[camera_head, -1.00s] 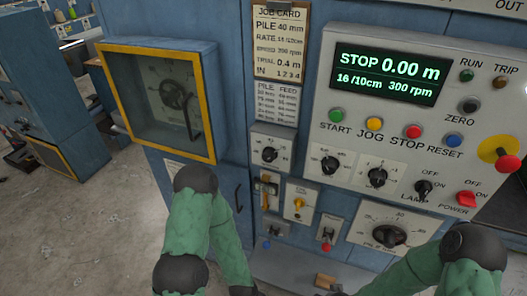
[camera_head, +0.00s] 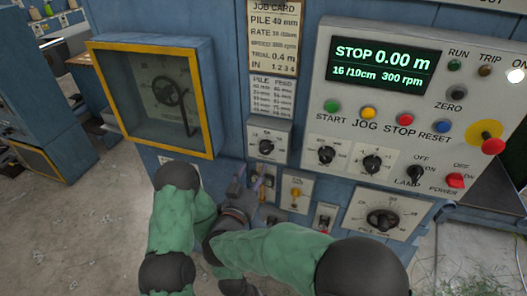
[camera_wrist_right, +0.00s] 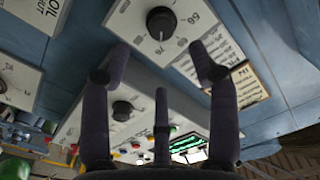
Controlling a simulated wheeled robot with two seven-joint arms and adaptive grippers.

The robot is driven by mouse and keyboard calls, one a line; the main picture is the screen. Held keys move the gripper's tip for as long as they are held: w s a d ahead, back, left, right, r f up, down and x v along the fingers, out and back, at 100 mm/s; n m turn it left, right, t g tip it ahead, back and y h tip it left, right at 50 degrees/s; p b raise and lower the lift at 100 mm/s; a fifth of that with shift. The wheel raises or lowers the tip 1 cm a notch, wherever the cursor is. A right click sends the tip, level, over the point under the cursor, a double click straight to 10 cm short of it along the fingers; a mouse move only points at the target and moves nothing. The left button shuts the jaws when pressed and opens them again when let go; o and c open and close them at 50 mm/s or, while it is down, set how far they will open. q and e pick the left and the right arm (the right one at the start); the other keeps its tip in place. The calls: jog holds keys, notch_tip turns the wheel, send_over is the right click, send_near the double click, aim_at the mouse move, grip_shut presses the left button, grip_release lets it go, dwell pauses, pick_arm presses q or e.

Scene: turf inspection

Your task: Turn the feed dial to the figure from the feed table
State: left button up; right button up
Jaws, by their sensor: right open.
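The feed dial appears to be the small black knob (camera_head: 265,147) on a white plate below the pile/feed table (camera_head: 273,97); the table's rows are too small to read surely. In the right wrist view this knob (camera_wrist_right: 161,22) lies beyond the fingertips, with 56 and 76 on its plate. My right gripper (camera_head: 250,180) is open and empty, below the knob and apart from it. Its spread fingers fill the wrist view (camera_wrist_right: 158,75). My left arm shows at lower left, but its gripper cannot be seen.
The job card (camera_head: 273,35) reads pile 40 mm. The display (camera_head: 385,72) reads STOP 0.00 m, 16/10cm, 300 rpm. A yellow-framed window box (camera_head: 92,85) juts out at left.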

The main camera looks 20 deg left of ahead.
aim_at(264, 152)
jog(key=w+b, duration=0.1)
jog(key=w, duration=0.9)
jog(key=shift+w+d+r, duration=0.1)
jog(key=shift+w, duration=0.2)
jog(key=c, duration=1.1)
